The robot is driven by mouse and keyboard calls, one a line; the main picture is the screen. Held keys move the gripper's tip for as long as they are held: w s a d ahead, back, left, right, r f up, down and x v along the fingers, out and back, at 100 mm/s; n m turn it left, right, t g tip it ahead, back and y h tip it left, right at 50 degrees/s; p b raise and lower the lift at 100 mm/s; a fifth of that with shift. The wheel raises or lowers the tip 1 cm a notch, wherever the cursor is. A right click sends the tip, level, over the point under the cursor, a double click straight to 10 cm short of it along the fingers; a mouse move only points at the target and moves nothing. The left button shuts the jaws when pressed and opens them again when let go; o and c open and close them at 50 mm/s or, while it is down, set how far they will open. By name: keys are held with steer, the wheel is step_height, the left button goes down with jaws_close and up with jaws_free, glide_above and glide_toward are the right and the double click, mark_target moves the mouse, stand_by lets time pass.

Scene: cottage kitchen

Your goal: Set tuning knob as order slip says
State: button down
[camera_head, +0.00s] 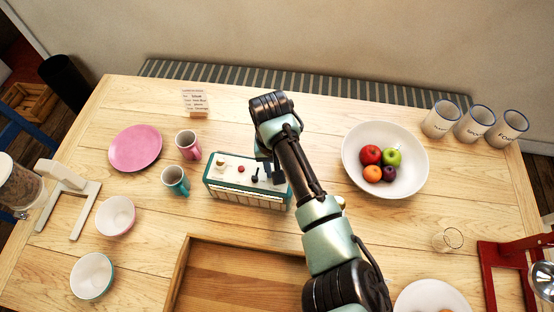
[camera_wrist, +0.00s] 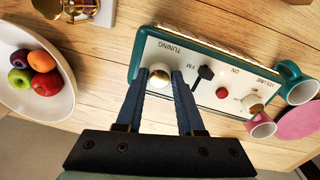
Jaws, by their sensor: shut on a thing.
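The teal and cream radio (camera_head: 248,197) stands on the table left of my arm. In the wrist view its top panel (camera_wrist: 150,52) carries the words TUNING, FM, ON and VOLUME. My gripper (camera_wrist: 160,80) is over the TUNING end, its two dark fingers shut on the round tuning knob (camera_wrist: 159,70), one on each side. The knob's pointer mark cannot be made out. In the head view my gripper (camera_head: 272,168) hides the knob. The order slip (camera_head: 195,102) stands upright at the back; its small writing cannot be read.
Beside the tuning knob are a dark FM lever (camera_wrist: 205,73), a red button (camera_wrist: 222,93) and the volume knob (camera_wrist: 252,103). A pink mug (camera_head: 188,145) and a teal mug (camera_head: 175,181) stand left of the radio. A fruit bowl (camera_head: 408,143) is to the right, a wooden tray (camera_head: 182,268) in front.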

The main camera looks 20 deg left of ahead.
steer(key=shift+s+r+m+p, duration=0.1)
steer(key=shift+s+m+p, duration=0.05)
steer(key=shift+m+p, duration=0.4)
steer(key=shift+d+f+m+p, duration=0.2)
steer(key=shift+m+p, duration=0.1)
steer(key=shift+m, duration=0.35)
steer(key=c, duration=0.5)
jaws_free()
steer(key=r, duration=1.3)
steer(key=shift+s+a+b, duration=0.1)
steer(key=shift+a+b, duration=0.3)
